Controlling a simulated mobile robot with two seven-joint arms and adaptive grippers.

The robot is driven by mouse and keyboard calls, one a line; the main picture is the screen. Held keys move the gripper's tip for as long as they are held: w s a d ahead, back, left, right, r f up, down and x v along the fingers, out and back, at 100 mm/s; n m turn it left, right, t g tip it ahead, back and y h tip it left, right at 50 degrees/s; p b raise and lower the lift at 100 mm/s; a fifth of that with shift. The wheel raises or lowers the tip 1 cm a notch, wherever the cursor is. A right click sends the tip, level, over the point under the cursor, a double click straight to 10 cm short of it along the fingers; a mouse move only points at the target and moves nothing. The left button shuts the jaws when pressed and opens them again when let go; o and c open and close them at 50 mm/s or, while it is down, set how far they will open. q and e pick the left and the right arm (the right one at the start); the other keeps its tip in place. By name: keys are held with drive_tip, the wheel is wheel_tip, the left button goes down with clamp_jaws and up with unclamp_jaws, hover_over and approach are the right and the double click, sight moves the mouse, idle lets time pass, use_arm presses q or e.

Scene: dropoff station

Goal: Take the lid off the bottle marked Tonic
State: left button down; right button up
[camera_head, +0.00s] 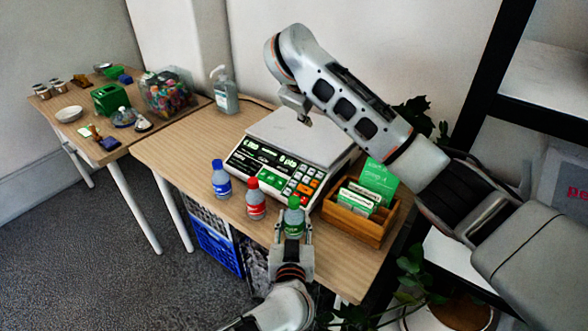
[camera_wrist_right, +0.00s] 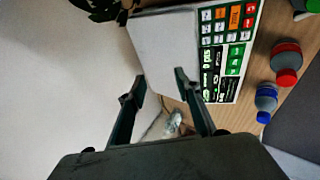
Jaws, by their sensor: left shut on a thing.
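Three small capped bottles stand along the front of the desk: a blue one with a blue cap (camera_head: 221,182), a red one with a red cap (camera_head: 255,203), and a green one with a green cap (camera_head: 294,221). I cannot read which is marked Tonic. My left gripper (camera_head: 293,238) is shut around the lower body of the green bottle, which stands upright with its cap on. My right gripper (camera_head: 303,120) is above the scale, away from the bottles; in the right wrist view (camera_wrist_right: 158,84) its fingers are apart and empty. That view also shows the red bottle (camera_wrist_right: 286,58) and blue bottle (camera_wrist_right: 266,98).
A scale with a keypad (camera_head: 270,173) stands behind the bottles. A wooden box of cards (camera_head: 355,226) is right of the green bottle. A pump bottle (camera_head: 225,95) stands at the back. A side table (camera_head: 80,97) at left holds several items.

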drive_tip(key=s+a+f+m+g+y, duration=0.1)
drive_tip(key=s+a+f+m+g, duration=0.1)
drive_tip(key=s+f+m+g, duration=0.55)
drive_tip(key=r+m+y, duration=0.1)
drive_tip(key=m, duration=0.1)
hover_over(294, 199)
wheel_tip(294, 199, down, 6)
drive_tip(key=shift+s+a+f, duration=0.1)
drive_tip(key=shift+a, duration=0.05)
drive_tip(key=shift+f, duration=0.75)
clamp_jaws()
